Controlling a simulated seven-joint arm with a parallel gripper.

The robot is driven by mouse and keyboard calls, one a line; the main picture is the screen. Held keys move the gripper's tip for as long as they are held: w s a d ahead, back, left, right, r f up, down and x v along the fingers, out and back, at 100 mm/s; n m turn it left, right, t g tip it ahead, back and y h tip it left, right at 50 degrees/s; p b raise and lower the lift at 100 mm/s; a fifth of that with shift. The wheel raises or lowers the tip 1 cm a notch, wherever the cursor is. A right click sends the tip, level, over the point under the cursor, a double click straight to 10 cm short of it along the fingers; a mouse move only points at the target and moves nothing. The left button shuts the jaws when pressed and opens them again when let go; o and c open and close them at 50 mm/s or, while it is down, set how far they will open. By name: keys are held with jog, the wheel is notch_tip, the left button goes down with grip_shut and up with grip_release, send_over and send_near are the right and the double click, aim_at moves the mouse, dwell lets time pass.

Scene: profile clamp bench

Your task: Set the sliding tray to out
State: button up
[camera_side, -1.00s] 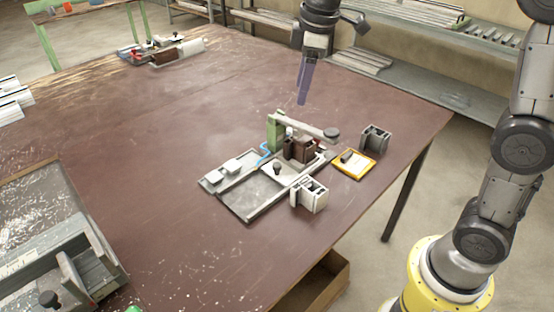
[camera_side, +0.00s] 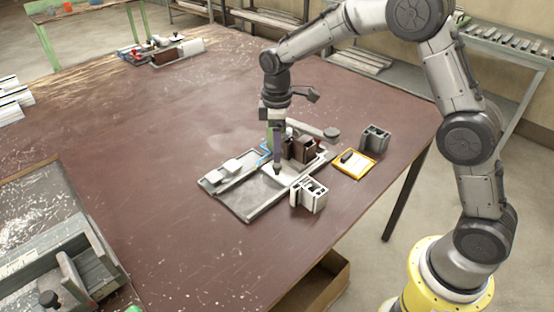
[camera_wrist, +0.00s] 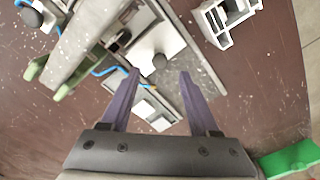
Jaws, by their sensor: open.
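In the wrist view my gripper (camera_wrist: 159,73) is open, with the knob in line with the gap, just beyond the fingertips. I cannot tell whether they touch.
A clamp arm with a dark round end (camera_side: 331,133) and a brown block (camera_side: 305,149) stand right behind the tray. Profile pieces (camera_side: 312,196) (camera_side: 375,138) and a yellow-framed card (camera_side: 354,165) lie to the right.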

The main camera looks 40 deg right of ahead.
jog(key=shift+f, duration=2.55)
grip_shut()
jog(key=shift+r, duration=0.1)
